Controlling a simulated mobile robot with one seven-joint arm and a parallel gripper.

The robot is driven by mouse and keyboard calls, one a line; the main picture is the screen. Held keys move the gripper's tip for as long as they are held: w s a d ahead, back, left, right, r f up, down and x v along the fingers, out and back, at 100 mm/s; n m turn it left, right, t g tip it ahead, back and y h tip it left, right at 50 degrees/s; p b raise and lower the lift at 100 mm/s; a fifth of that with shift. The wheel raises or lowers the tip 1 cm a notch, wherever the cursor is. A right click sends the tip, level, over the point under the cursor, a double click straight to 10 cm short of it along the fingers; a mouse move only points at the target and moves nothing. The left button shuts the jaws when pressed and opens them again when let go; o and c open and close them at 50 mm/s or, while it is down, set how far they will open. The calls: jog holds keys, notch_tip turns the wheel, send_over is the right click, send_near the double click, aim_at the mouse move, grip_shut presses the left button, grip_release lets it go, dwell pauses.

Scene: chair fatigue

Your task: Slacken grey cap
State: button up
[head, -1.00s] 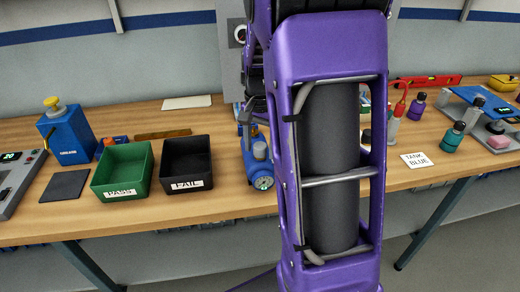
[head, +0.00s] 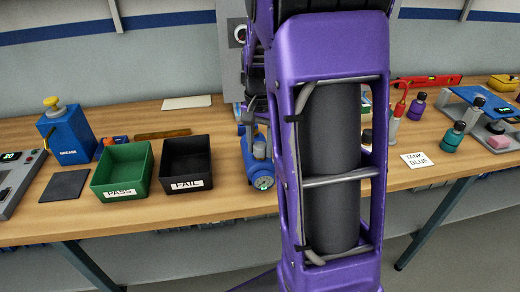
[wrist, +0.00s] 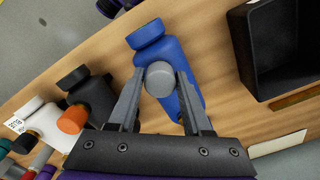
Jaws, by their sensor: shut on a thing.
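The grey cap (wrist: 159,78) is round and sits on a blue body (wrist: 172,55) in the wrist view. My gripper (wrist: 160,82) has one finger on each side of the cap and is shut on it. In the head view, the blue body with a round gauge (head: 263,183) stands on the bench just left of my purple arm. My arm hides much of the area behind it, and my fingers cannot be made out clearly there.
The black FAIL bin (head: 187,165) and green PASS bin (head: 122,172) stand left of the blue body. In the wrist view, a black-and-orange item (wrist: 90,100) and a white one (wrist: 42,118) stand close by. A white card (head: 416,160) lies to the right.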

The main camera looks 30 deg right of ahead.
jog(key=shift+n, duration=0.7)
jog(key=shift+n, duration=0.7)
jog(key=shift+n, duration=0.6)
jog(key=o, duration=0.7)
jog(key=shift+c, duration=0.2)
